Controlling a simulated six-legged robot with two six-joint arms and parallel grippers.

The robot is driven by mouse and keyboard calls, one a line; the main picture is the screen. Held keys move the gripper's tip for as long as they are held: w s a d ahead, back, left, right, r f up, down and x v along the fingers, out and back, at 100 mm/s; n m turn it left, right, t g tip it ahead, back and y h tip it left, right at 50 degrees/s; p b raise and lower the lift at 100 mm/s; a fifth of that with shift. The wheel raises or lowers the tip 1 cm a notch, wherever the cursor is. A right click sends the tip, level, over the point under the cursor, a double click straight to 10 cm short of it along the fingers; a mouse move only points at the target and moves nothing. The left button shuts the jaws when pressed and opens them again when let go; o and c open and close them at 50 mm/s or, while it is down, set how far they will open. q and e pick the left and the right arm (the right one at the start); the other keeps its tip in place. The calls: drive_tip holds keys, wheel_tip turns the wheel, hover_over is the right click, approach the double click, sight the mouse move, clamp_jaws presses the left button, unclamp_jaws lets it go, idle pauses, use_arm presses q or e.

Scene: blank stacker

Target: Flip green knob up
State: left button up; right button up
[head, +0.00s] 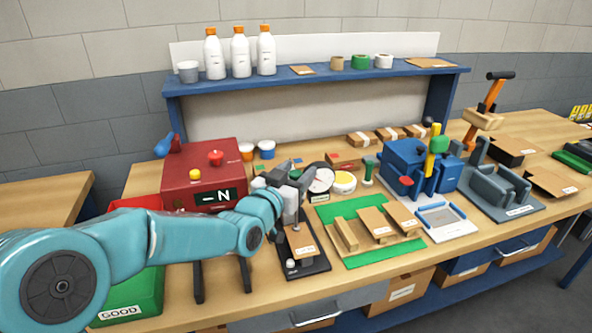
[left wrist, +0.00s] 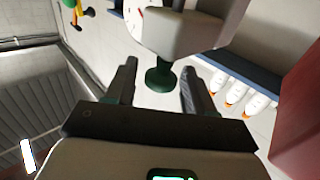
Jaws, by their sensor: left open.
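A small green knob (left wrist: 160,74) shows in the left wrist view, on the end of a pale grey gauge body (left wrist: 190,28). My left gripper (left wrist: 158,68) is open, with one dark finger on each side of the knob. I see a gap on both sides, so the fingers do not appear to grip it. In the head view, my left gripper (head: 290,177) is at the dial gauge (head: 320,178) stand, above its black base (head: 312,263). The arm and gripper partly hide the stand, and the knob is hard to make out there. My right gripper is not in view.
A red box (head: 203,172) with a display stands left of the gauge. A green mat (head: 345,250) with cardboard pieces lies to its right. A green bin (head: 135,300) is at front left.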

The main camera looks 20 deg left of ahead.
use_arm(q)
drive_tip(key=shift+r, duration=0.1)
clamp_jaws()
wheel_tip(320, 180, up, 4)
drive_tip(key=shift+b, duration=0.35)
drive_tip(key=shift+r, duration=0.65)
unclamp_jaws()
drive_tip(key=shift+s+a+f, duration=0.1)
drive_tip(key=shift+s+f, duration=0.05)
drive_tip(key=shift+s, duration=0.05)
drive_tip(key=s+a+b, duration=0.3)
drive_tip(key=s, duration=1.2)
drive_tip(key=shift+s+b, duration=0.3)
drive_tip(key=shift+b, duration=0.1)
